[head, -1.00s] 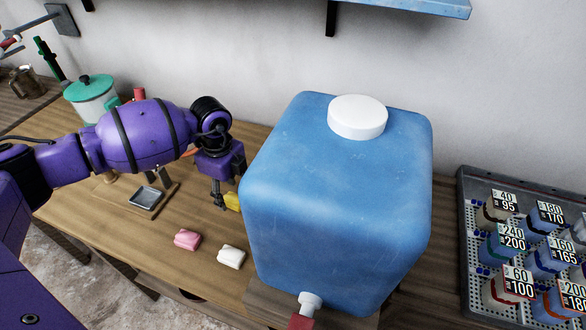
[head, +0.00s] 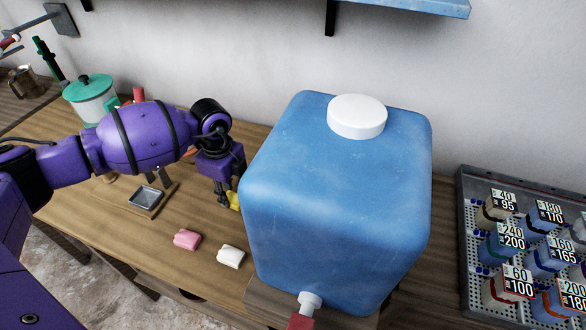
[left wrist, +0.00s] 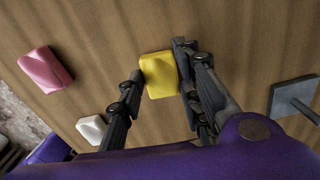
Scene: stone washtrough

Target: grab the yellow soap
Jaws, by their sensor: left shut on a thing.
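The yellow soap (left wrist: 159,76) lies between the two fingers of my left gripper (left wrist: 158,84) in the left wrist view, and the gripper is shut on it. In the head view my left gripper (head: 228,203) points down at the wooden bench beside the blue tank, and only part of the yellow soap (head: 234,200) shows. The rest is hidden by the fingers and the tank. I cannot tell whether the soap touches the bench. My right gripper is not in view.
A pink soap (head: 187,239) and a white soap (head: 231,256) lie on the bench (head: 150,232) in front. The large blue tank (head: 335,210) stands close on the right. A small grey dish (head: 146,198) and a pot with a green lid (head: 91,98) are to the left. A rack (head: 470,250) is far right.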

